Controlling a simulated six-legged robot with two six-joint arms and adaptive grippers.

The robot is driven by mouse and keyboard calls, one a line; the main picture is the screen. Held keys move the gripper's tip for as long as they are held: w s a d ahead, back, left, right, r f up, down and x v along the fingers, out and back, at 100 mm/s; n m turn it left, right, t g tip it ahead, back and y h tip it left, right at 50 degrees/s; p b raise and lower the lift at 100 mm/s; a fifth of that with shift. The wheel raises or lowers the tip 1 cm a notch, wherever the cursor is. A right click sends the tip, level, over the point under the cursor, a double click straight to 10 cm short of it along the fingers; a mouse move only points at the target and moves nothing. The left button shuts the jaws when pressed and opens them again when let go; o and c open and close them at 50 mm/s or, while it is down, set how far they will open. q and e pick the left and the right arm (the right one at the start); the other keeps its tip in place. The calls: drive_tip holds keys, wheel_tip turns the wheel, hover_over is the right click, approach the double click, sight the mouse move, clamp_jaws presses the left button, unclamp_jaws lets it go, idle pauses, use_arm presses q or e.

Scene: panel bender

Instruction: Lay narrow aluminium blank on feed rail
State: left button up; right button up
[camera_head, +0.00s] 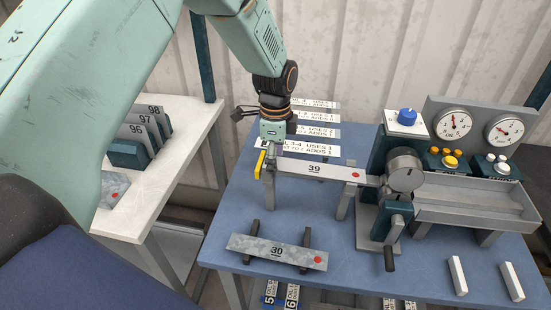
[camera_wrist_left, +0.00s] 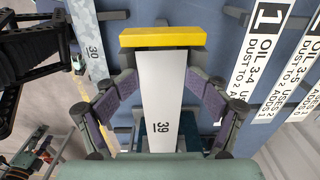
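The narrow aluminium blank (camera_head: 312,169), a plain grey strip marked 39 with a red dot, lies level along the feed rail at the left of the bender, its right end close to the roller. The rail is mostly hidden under it; a support post (camera_head: 343,203) shows. My left gripper (camera_head: 270,158) points down at the blank's left end. In the left wrist view its fingertips (camera_wrist_left: 161,82) meet both long edges of the blank (camera_wrist_left: 161,105). A yellow stop (camera_wrist_left: 162,37) stands just beyond the blank's end; it also shows in the head view (camera_head: 259,164). My right gripper is not in view.
A mottled strip marked 30 (camera_head: 262,251) lies across two dark bars at the front. The bender (camera_head: 404,170) has a crank (camera_head: 390,258), gauges and a grey tray (camera_head: 470,207). Label strips lie behind. A white bench (camera_head: 175,180) holds upright numbered plates.

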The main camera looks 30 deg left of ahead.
use_arm(q)
drive_tip(key=shift+w+f, duration=0.15)
idle(0.5)
wheel_tip(320, 180, up, 12)
idle(0.5)
drive_tip(key=shift+r, duration=0.2)
drive_tip(key=shift+f, duration=0.1)
